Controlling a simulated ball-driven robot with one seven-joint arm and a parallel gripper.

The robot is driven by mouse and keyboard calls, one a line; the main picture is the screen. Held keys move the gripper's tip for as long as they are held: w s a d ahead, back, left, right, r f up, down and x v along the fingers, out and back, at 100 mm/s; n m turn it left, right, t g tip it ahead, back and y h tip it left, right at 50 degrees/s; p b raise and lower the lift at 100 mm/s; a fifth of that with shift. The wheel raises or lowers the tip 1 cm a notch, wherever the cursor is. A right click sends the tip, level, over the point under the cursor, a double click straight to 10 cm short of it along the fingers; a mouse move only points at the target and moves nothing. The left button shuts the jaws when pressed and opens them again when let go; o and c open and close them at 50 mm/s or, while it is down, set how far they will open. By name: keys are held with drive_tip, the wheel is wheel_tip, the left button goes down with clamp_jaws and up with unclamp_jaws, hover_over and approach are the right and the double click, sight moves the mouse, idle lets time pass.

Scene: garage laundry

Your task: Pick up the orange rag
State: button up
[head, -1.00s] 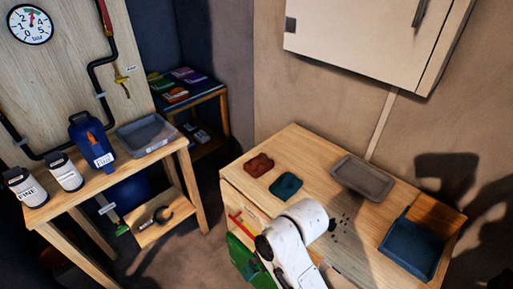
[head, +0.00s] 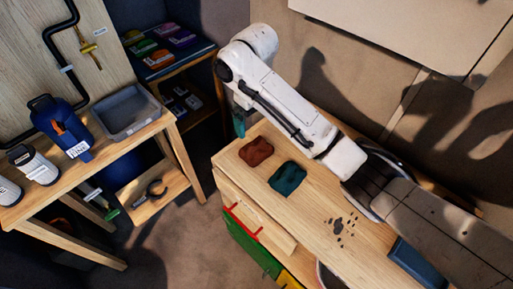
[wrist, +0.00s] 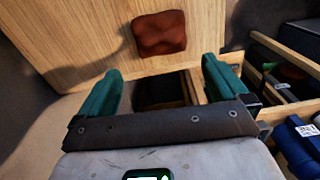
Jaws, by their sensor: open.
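The orange rag, a rust-coloured folded cloth (head: 256,151), lies on the wooden worktop (head: 321,205) near its left end. In the wrist view the rag (wrist: 160,32) lies ahead of the fingers, apart from them. My gripper (wrist: 162,82) is open and empty, with a green finger on each side. In the head view only a bit of green finger shows under my arm's end, above and left of the rag; the rest is hidden.
A teal cloth (head: 287,178) lies right beside the rag. Dark crumbs (head: 342,229) are on the worktop. A blue bin (head: 418,262) is partly hidden by my arm. A side bench holds a grey tray (head: 126,112) and a blue jug (head: 62,128).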

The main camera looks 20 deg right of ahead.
sight(257, 143)
wheel_tip(257, 143, down, 4)
drive_tip(key=shift+r+b, duration=0.1)
drive_tip(key=shift+b, duration=0.35)
drive_tip(key=shift+s+f, duration=0.15)
drive_tip(key=shift+f, duration=2.4)
drive_tip(key=shift+c, duration=0.4)
drive_tip(key=c, duration=1)
drive_tip(key=shift+r, duration=0.1)
